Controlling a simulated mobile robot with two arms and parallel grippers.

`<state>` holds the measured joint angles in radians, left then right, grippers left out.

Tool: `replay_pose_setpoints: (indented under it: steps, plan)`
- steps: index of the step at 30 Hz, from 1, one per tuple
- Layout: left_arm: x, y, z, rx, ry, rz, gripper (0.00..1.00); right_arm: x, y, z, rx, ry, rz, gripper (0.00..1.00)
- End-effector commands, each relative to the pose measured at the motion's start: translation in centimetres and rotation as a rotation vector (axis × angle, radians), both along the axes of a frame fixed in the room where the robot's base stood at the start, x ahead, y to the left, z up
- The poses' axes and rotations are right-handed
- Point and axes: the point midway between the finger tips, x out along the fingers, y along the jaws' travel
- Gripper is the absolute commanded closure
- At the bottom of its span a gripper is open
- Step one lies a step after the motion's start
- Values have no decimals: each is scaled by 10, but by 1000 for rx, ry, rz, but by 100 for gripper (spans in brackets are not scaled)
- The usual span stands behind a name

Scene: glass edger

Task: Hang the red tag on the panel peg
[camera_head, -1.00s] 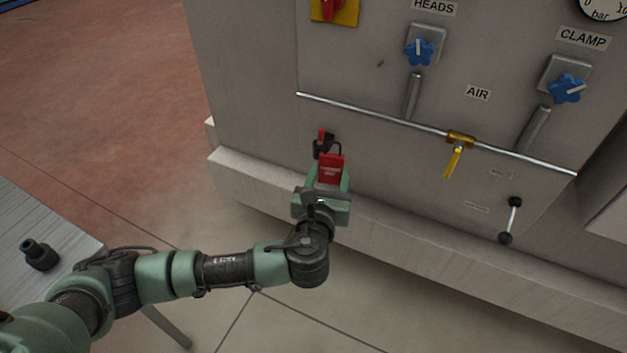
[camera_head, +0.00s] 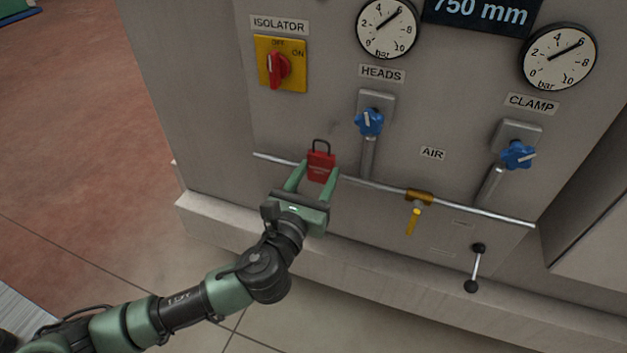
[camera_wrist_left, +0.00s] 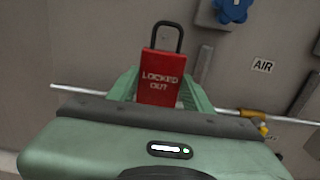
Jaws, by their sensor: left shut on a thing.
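The red tag (camera_head: 320,167) is a small padlock-shaped block with a dark loop on top. In the left wrist view the tag (camera_wrist_left: 161,78) reads "LOCKED OUT" and stands upright with its loop up. My left gripper (camera_head: 314,180) is shut on its lower part, one green finger on each side. The tag is in front of the grey panel (camera_head: 435,125), below the isolator and left of the HEADS knob. I cannot clearly make out the panel peg in either view. My right gripper is not in view.
A thin metal pipe (camera_head: 470,210) crosses the panel behind the tag, with a yellow-handled valve (camera_head: 413,220). The isolator switch (camera_head: 280,65), blue HEADS knob (camera_head: 369,121), blue CLAMP knob (camera_head: 517,155) and black-knobbed lever (camera_head: 475,268) stick out. A pale ledge (camera_head: 330,275) runs below.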

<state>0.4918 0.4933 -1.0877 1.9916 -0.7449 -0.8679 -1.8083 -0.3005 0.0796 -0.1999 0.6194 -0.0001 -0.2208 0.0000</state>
Motion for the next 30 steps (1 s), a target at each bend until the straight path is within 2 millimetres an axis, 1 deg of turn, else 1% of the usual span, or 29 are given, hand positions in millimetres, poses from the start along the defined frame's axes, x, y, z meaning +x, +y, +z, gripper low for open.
replay_pose_setpoints:
  steps: [30]
  plan:
    - [59,-18,-6,0,-1,2,90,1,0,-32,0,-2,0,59]
